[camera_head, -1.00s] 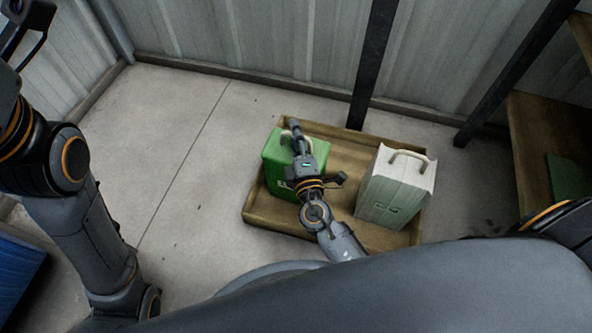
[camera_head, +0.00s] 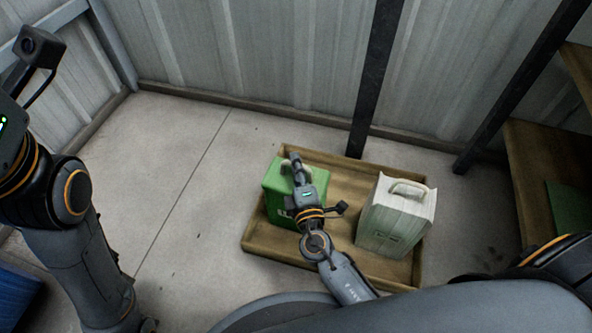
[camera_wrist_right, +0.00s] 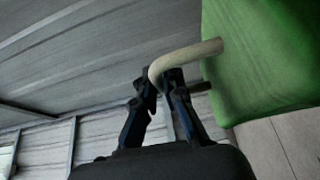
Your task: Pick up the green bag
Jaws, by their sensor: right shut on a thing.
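The green bag (camera_head: 279,184) stands in the left part of a wooden tray (camera_head: 262,245) on the floor. Its pale handle (camera_head: 285,168) is partly hidden by my right gripper (camera_head: 295,162). In the right wrist view the green bag (camera_wrist_right: 265,55) fills the upper right, and its cream handle (camera_wrist_right: 185,56) passes between the fingers of my right gripper (camera_wrist_right: 160,82). The right gripper is shut on that handle. My left arm is at the left edge of the head view, and its gripper's fingers are out of frame.
A white bag (camera_head: 396,214) with a pale handle stands in the tray's right part. A dark post (camera_head: 377,75) rises behind the tray. A wooden shelf (camera_head: 535,180) with a green item (camera_head: 570,208) is at the right. The floor left of the tray is clear.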

